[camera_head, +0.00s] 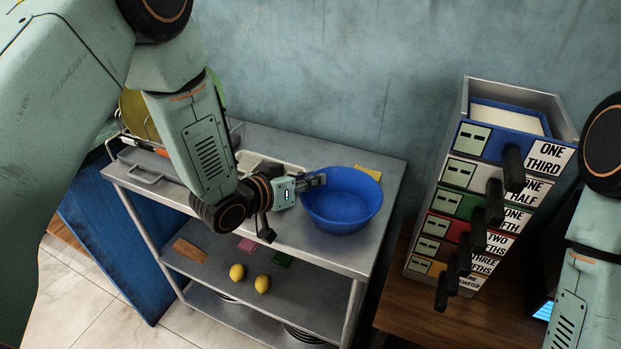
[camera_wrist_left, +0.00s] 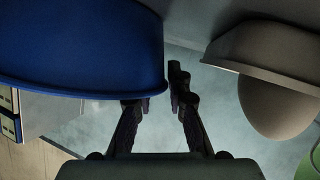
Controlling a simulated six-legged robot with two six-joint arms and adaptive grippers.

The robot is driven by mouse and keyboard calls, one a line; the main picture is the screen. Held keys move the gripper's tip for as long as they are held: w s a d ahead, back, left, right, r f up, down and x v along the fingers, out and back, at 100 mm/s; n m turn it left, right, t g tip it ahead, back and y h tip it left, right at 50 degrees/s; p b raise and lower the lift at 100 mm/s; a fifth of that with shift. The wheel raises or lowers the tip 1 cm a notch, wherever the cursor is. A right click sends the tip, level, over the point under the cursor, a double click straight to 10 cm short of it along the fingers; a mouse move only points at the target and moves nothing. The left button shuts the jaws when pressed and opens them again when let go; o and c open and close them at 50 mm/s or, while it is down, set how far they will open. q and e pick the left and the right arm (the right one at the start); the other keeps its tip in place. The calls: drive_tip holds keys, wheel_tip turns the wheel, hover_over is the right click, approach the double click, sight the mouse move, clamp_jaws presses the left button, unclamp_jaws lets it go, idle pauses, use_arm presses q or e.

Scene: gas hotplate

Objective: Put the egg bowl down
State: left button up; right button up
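The blue bowl (camera_head: 341,199) is upright at the right part of the metal cart's top (camera_head: 290,240). I cannot tell whether its base touches the cart. No egg shows inside it. My left gripper (camera_head: 315,181) is at the bowl's left rim. In the left wrist view the bowl (camera_wrist_left: 80,45) fills the upper left. The left gripper's fingers (camera_wrist_left: 165,95) straddle the bowl's edge and look closed on it; the bowl hides one fingertip. My right arm shows at the right edge of the head view, with its gripper out of frame.
A pale tray (camera_head: 290,170) lies behind my left gripper, and a yellow item (camera_head: 369,172) behind the bowl. A dish rack stands at the cart's left. A labelled drawer tower (camera_head: 490,190) stands to the right.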

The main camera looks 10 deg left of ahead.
use_arm(q)
drive_tip(key=shift+o, duration=0.8)
drive_tip(key=shift+s, duration=0.1)
drive_tip(key=shift+w+d+f, duration=0.1)
drive_tip(key=shift+w+d, duration=0.05)
drive_tip(key=shift+w, duration=0.15)
drive_tip(key=p+v, duration=0.2)
drive_tip(key=v, duration=0.8)
drive_tip(key=shift+v, duration=1.15)
drive_tip(key=shift+d, duration=0.1)
